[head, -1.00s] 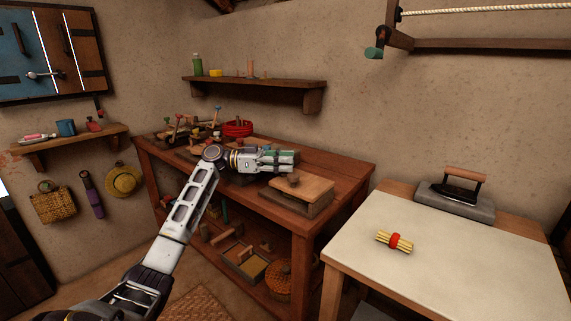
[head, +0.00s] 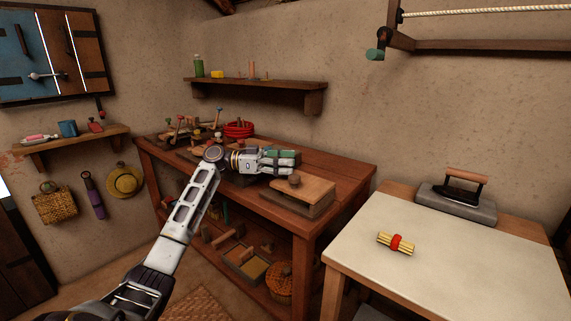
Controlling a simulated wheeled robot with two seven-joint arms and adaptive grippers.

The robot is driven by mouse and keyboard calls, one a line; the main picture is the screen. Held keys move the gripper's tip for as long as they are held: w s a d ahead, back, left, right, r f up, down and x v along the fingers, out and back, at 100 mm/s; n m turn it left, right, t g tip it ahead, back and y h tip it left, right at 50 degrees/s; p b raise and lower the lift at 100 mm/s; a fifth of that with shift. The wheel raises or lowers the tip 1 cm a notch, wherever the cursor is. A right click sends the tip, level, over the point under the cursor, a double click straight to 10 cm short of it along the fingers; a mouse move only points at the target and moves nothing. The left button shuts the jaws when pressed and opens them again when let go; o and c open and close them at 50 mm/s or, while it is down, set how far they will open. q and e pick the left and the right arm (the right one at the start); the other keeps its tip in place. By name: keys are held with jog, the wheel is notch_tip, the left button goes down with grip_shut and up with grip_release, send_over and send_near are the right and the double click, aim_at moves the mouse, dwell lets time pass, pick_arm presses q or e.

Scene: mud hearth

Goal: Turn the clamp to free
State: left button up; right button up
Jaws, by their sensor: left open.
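My left gripper (head: 283,161) is above the wooden workbench (head: 340,171), pointing right, its fingers open. A green part shows at its upper finger; I cannot tell whether it belongs to the gripper or to something behind it. No clamp can be made out for certain. A teal knob-like piece (head: 375,54) sits at the end of the wooden wall rack at upper right, well away from the gripper. My right gripper is out of view.
A wooden block with a knob (head: 303,193) stands just below and right of the gripper. A red coil (head: 238,129) lies behind it. At right, a pale table (head: 460,255) holds a red-banded yellow bundle (head: 396,243) and an iron (head: 460,195). A shelf (head: 260,84) hangs above the bench.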

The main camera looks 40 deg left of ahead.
pick_arm(q)
jog(key=shift+r, duration=4.95)
jog(key=shift+c, duration=0.3)
